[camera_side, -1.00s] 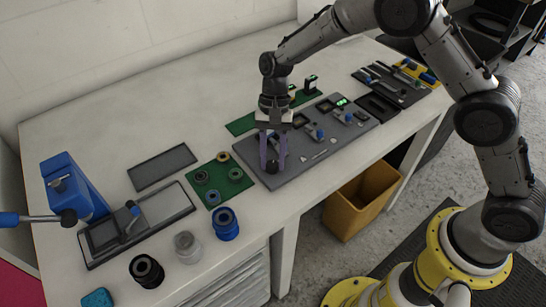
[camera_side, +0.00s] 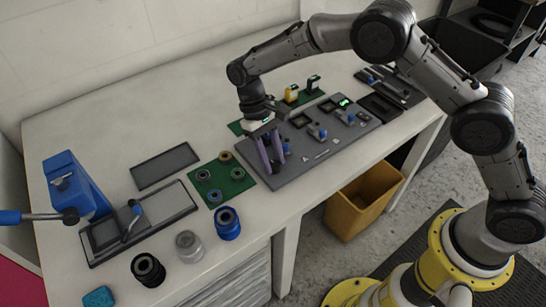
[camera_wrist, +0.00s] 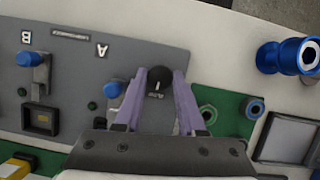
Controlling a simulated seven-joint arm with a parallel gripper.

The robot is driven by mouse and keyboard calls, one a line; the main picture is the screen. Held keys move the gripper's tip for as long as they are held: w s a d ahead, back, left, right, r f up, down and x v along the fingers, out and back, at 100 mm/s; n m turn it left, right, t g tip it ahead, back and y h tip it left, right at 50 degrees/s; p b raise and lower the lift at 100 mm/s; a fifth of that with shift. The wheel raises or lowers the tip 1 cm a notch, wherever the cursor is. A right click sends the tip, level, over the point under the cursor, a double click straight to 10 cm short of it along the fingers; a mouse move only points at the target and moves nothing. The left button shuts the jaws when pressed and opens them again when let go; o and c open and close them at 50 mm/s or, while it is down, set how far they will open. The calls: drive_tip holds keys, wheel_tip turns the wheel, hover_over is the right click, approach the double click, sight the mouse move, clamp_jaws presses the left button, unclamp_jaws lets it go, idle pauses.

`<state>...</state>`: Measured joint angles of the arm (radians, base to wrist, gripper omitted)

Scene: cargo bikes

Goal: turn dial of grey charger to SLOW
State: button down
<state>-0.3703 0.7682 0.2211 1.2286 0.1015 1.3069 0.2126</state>
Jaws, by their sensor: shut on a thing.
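A black round dial (camera_wrist: 159,80) with a white pointer line sits on the grey charger panel (camera_wrist: 205,62) in the wrist view. The line points toward the bottom of that picture, at small white lettering too small to read. My gripper (camera_wrist: 160,73) is shut on the dial, with one purple finger on each side. In the side view my gripper (camera_side: 273,171) is down at the near left end of the grey panel (camera_side: 300,171), its fingers tilted. There the fingers largely hide the dial.
Blue-handled switches (camera_side: 317,132) stand further right on the panel. A green mat with rings (camera_side: 238,184) lies just left of it. A blue spool (camera_side: 227,223) stands near the front edge. A blue press (camera_side: 75,187) stands at far left.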

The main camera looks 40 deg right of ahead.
drive_tip(key=shift+n, duration=0.6)
drive_tip(key=c, duration=0.5)
unclamp_jaws()
drive_tip(key=v, duration=1.4)
drive_tip(key=shift+a, duration=0.2)
drive_tip(key=shift+s, duration=0.15)
